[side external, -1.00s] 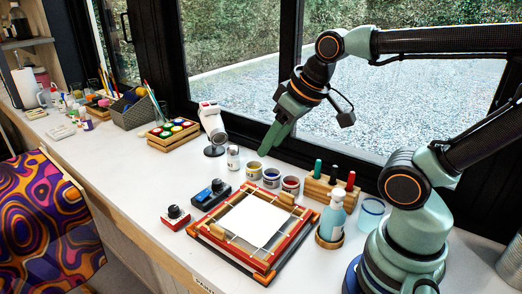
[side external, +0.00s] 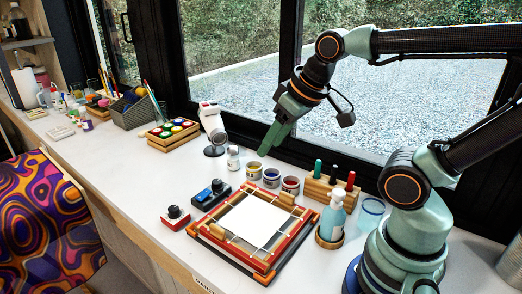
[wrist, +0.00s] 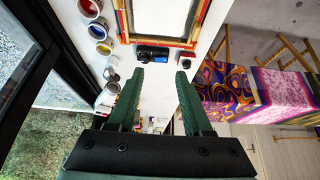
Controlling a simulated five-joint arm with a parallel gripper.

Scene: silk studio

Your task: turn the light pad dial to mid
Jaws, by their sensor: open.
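A white glowing pad (side external: 250,222) lies inside a red and wooden frame (side external: 215,240) on the counter. A small red box with a black round knob (side external: 175,214) stands to the left of the frame; it looks like the dial. Its setting is too small to read. My gripper (side external: 263,153) hangs above the counter near the window, beyond the paint jars, apart from the box. In the wrist view my two green fingers (wrist: 158,80) are spread with nothing between them. A small dark knob (wrist: 185,63) shows near the right fingertip there.
Paint jars (side external: 271,177), a small white bottle (side external: 233,158) and a white and grey stand (side external: 211,125) are near my gripper. A soap bottle (side external: 333,213) stands right of the frame. The counter's front left is clear.

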